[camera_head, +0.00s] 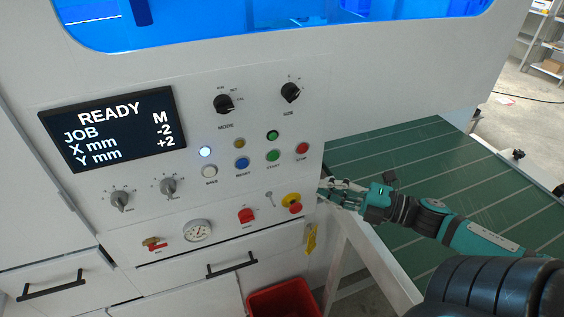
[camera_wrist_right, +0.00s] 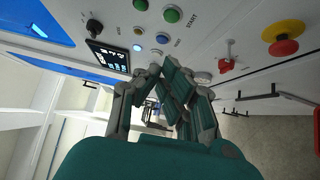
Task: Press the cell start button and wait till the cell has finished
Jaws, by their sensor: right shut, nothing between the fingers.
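The green start button (camera_head: 273,155) is on the cell's white front panel, under a smaller green round fitting (camera_head: 272,135). It also shows at the top of the right wrist view (camera_wrist_right: 171,14), beside the word START. The display (camera_head: 112,128) reads READY, JOB M, X mm -2, Y mm +2. My right gripper (camera_head: 323,192) is shut and empty, at the panel's right edge, below and right of the start button and apart from it. In the right wrist view its fingers (camera_wrist_right: 166,72) come together below the buttons. My left gripper is not in view.
A red stop button (camera_head: 302,148) sits right of start and a blue reset button (camera_head: 241,163) left. A yellow-based red emergency button (camera_head: 293,204) is close to my right fingers. A green conveyor (camera_head: 400,150) lies right; a red bin (camera_head: 285,298) stands below.

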